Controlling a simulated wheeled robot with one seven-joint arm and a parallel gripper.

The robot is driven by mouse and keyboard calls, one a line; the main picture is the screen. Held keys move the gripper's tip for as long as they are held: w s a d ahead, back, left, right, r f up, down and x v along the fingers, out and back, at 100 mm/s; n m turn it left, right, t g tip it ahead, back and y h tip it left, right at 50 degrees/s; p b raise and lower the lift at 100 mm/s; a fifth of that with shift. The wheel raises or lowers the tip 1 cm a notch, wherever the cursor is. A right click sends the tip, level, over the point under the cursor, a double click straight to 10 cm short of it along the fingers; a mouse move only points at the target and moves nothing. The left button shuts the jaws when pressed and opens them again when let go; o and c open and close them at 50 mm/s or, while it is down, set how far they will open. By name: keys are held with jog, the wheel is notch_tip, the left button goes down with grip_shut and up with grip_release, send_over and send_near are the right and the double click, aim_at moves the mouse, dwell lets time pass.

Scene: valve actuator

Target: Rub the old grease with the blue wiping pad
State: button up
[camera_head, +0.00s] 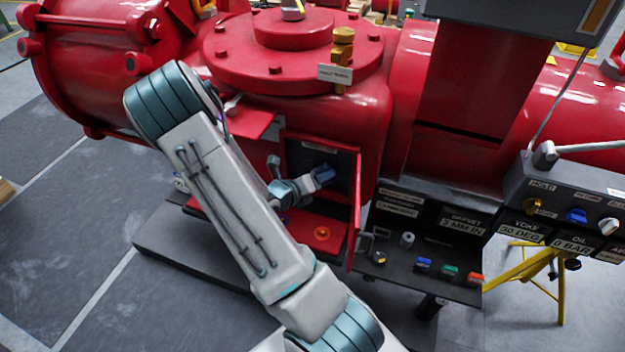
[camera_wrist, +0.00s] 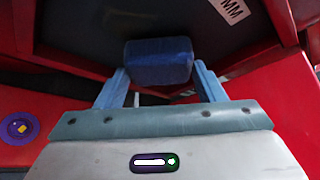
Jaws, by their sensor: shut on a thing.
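My gripper (camera_wrist: 160,80) is shut on the blue wiping pad (camera_wrist: 159,60), which sits between the two light-blue fingers in the wrist view. In the head view my gripper (camera_head: 316,182) reaches into the open red housing, with the blue pad (camera_head: 325,174) at its tip. The pad is in front of the dark inside of the opening (camera_head: 312,152). I cannot tell whether the pad touches a surface. I cannot make out the old grease in either view; the pad and the shade may hide it.
The red housing door (camera_head: 355,210) stands open to the right of my gripper. A red shelf with an orange round part (camera_head: 322,233) lies below. A dark tray with blue (camera_head: 424,264), green (camera_head: 449,271) and orange (camera_head: 475,279) pieces is at the right. A labelled control box (camera_head: 570,200) stands farther right.

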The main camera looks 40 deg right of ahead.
aim_at(332, 181)
jog(key=shift+s+d+b, duration=0.25)
jog(key=shift+s+d, duration=0.2)
jog(key=shift+s, duration=0.3)
jog(key=shift+s+d+b, duration=0.2)
jog(key=shift+s+d, duration=0.2)
jog(key=shift+s, duration=0.3)
jog(key=shift+w+a+p, duration=0.65)
jog(key=shift+w+a, duration=0.25)
jog(key=shift+w, duration=0.65)
jog(key=shift+w+a+p, duration=0.7)
jog(key=shift+w+a, duration=0.15)
jog(key=shift+w, duration=0.75)
jog(key=shift+w+a+p, duration=0.65)
jog(key=shift+w+a, duration=0.25)
jog(key=shift+w, duration=0.65)
jog(key=shift+r, duration=0.1)
jog(key=shift+a, duration=0.1)
jog(key=shift+s+a+p, duration=0.15)
jog(key=shift+s+a, duration=0.35)
jog(key=shift+a, duration=0.3)
jog(key=shift+s+a+p, duration=0.1)
jog(key=shift+s+a, duration=0.45)
jog(key=shift+a, duration=0.3)
jog(key=shift+s+a+p, duration=0.15)
jog(key=shift+s+a, duration=0.35)
jog(key=shift+a, duration=0.3)
